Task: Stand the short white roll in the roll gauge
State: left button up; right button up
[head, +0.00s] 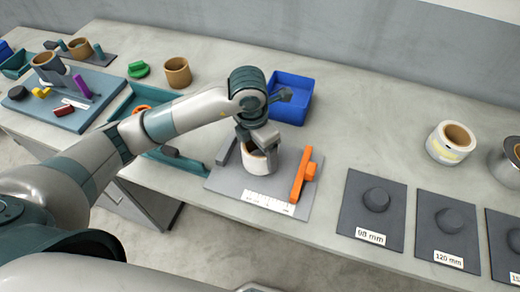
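The short white roll (257,165) stands upright on the grey plate of the roll gauge (225,181). It is between the gauge's grey bar (228,150) on the left and its orange slider (302,176) on the right, with a small gap before the slider. A white ruler strip (268,202) runs along the plate's front. My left gripper (259,146) is right over the roll, its fingers at the far part of the rim. The fingertips are partly hidden, so I cannot tell whether they grip the wall. My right gripper is out of view.
A blue bin (291,98) stands behind the gauge, and a teal tray (125,101) lies to the left under my arm. Dark pads with pegs, one labelled 98 mm (370,234), lie to the right. Another white roll (449,143) stands behind them.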

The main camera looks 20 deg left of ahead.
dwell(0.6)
pick_arm(q)
jog(key=shift+f+b, duration=0.1)
jog(key=shift+b, duration=0.25)
jog(key=shift+f+b, duration=0.5)
jog(key=o, duration=0.9)
jog(key=shift+o, duration=0.2)
jog(key=shift+r, duration=0.15)
